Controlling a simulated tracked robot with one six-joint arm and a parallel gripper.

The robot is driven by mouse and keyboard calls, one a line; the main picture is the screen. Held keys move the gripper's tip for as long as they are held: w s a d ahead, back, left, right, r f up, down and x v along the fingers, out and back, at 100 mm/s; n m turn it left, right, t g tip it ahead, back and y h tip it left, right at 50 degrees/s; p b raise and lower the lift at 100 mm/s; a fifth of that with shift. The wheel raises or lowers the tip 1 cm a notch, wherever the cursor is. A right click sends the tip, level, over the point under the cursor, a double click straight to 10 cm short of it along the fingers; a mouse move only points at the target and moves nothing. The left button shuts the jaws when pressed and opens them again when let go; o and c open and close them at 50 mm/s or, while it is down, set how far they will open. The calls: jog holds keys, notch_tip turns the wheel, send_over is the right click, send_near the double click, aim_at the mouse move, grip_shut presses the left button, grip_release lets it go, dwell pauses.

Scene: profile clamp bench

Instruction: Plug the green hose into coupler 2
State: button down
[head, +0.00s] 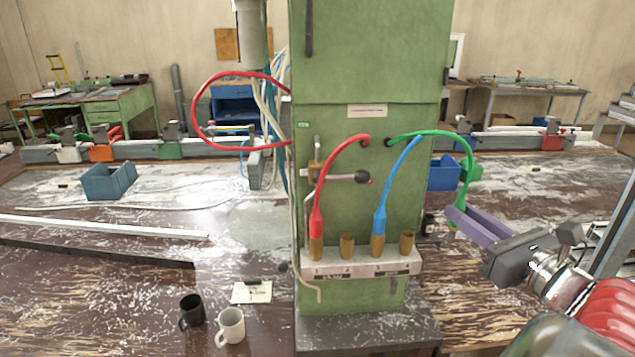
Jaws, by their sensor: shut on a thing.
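The green hose (432,133) comes out of the green cabinet's front and arcs right and down to my gripper (456,218). My gripper is shut on the green hose near its lower end, right of the coupler block (360,265) and a little above it. The hose tip is mostly hidden by the jaws. Several brass couplers stand in a row on the block. The second from the left (347,247) and the rightmost (407,245) are empty. The red hose (316,222) sits in the leftmost coupler, the blue hose (380,218) in the third.
A lever with a dark knob (362,177) sticks out of the cabinet (410,190) above the couplers. A black mug (192,312) and a white mug (230,326) stand at the front left. A blue bin (442,173) lies behind the green hose.

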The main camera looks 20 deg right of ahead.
jog(key=shift+s+a, duration=0.2)
jog(key=shift+s, duration=0.45)
jog(key=shift+s+a, duration=0.2)
jog(key=shift+s, duration=0.5)
jog(key=shift+s+a, duration=0.2)
jog(key=shift+s, duration=0.45)
jog(key=shift+s, duration=0.15)
